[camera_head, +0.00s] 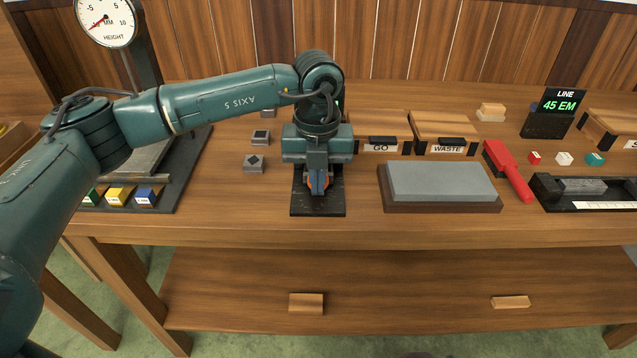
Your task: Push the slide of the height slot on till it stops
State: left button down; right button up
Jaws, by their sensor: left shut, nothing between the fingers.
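My left gripper (319,190) points down over a small dark base plate (318,210) near the front of the bench. Its fingers are shut, with an orange-red part showing between or behind them. The plate seems to belong to the height slot, but the gripper hides its upper part and I cannot make out the slide. I cannot tell whether the fingers touch anything there. A height dial (107,18) stands at the upper left, with its needle left of the top. My right gripper is not in view.
A grey stone block (442,181) lies just right of the plate. Small metal pieces (255,163) lie to its left. GO (380,147) and WASTE (446,149) boxes stand behind. The front bench strip is clear.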

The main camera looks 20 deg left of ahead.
pick_arm(q)
jog(key=shift+w+a, duration=0.25)
jog(key=shift+w, duration=0.55)
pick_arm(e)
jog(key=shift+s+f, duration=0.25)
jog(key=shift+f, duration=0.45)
pick_arm(q)
jog(key=shift+w+b, duration=0.25)
jog(key=shift+b, duration=0.05)
jog(key=shift+w+a, duration=0.2)
jog(key=shift+w, duration=0.35)
jog(key=shift+w+a, duration=0.15)
jog(key=shift+w, duration=0.35)
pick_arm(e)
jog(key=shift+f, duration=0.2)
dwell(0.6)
pick_arm(q)
jog(key=shift+r, duration=0.1)
dwell(0.7)
